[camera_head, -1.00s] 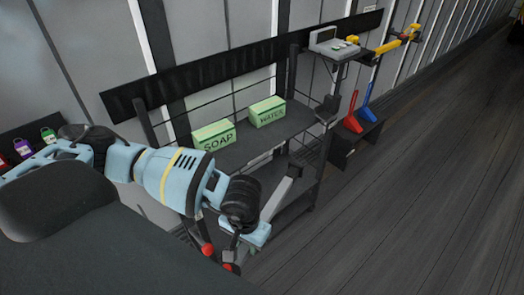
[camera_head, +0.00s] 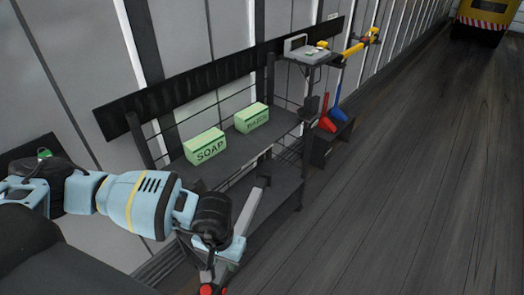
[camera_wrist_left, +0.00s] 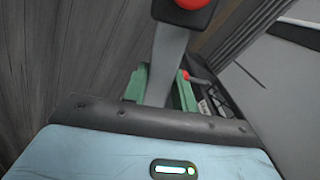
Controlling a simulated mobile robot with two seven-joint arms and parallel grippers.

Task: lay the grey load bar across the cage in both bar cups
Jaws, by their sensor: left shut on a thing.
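The grey load bar (camera_head: 248,207) slants up and to the right from my left gripper (camera_head: 222,268), with a dark block at its upper end. In the left wrist view, the grey bar (camera_wrist_left: 166,62) passes between the green fingers of my left gripper (camera_wrist_left: 160,88), which is shut on it. The cage (camera_head: 240,150) is the dark rack behind the bar. A dark fitting (camera_head: 311,107) on its right front post looks like a bar cup. I cannot make out the other cup. My right gripper is not in view.
A green soap box (camera_head: 205,146) and a second green box (camera_head: 252,118) stand on the cage's shelf. A scale (camera_head: 306,52) sits at the cage's right end. Red and blue handled tools (camera_head: 332,112) stand beyond it. The floor at right (camera_head: 410,180) is clear.

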